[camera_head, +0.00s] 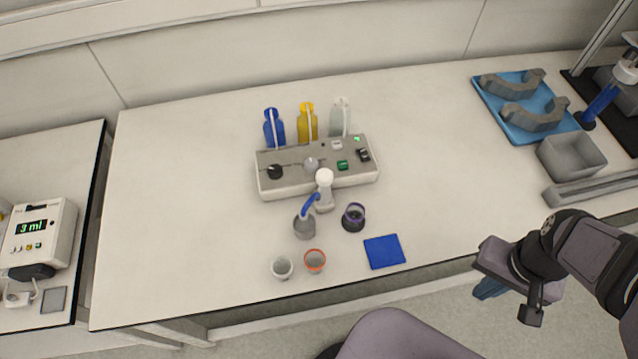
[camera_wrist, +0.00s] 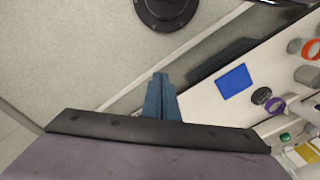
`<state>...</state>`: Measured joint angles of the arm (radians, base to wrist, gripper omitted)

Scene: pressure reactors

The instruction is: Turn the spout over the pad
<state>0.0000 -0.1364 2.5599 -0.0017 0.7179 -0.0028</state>
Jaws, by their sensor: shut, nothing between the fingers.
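The spout (camera_head: 310,203) is a short blue bent tube. It comes from a white-capped post (camera_head: 325,182) at the front of the control box and points down and left, over a grey cup (camera_head: 304,228). The pad (camera_head: 384,251) is a flat blue square near the bench's front edge, right of the spout; it also shows in the wrist view (camera_wrist: 234,81). My gripper (camera_head: 487,290) is off the bench's front edge, right of the pad and far from the spout. Its blue fingers (camera_wrist: 160,97) are shut and empty in the wrist view.
The control box (camera_head: 290,182) has knobs and buttons, with blue, yellow and clear bottles behind. A purple-rimmed dark cup (camera_head: 353,217) stands between spout and pad. A white cup (camera_head: 282,267) and an orange-rimmed cup (camera_head: 315,261) stand in front. A blue tray (camera_head: 490,105) is right.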

